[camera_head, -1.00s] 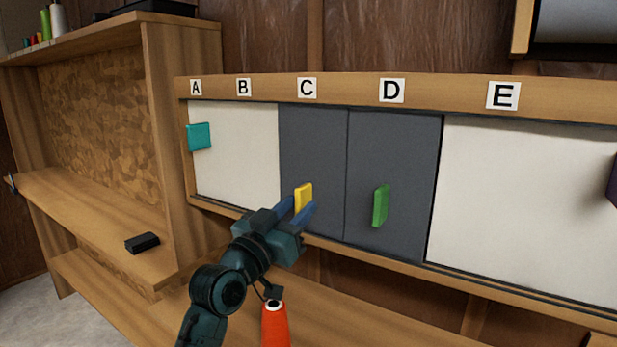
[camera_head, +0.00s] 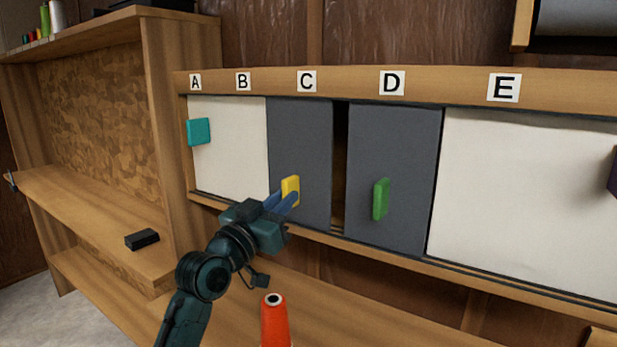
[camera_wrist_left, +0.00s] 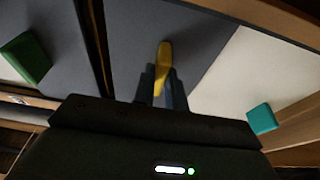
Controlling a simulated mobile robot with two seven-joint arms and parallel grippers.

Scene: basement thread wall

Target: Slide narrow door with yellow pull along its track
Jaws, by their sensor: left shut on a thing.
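The narrow grey door (camera_head: 303,150) with the yellow pull stands in the track under label C. Its yellow pull (camera_head: 291,188) is between the blue fingers of my left gripper (camera_head: 284,200), which is shut on it. In the left wrist view the same pull (camera_wrist_left: 164,64) shows between the fingertips (camera_wrist_left: 161,82), with the grey door (camera_wrist_left: 165,30) behind. To the door's right is a dark open gap (camera_head: 340,165). Its left part overlaps the white panel (camera_head: 228,145). My right gripper is not in view.
A second grey door with a green pull (camera_head: 381,199) stands right of the gap, under D. A teal pull (camera_head: 198,131) is on the left white panel. A wide white panel (camera_head: 530,190) is under E. An orange-red cone-like object (camera_head: 274,322) stands below my gripper.

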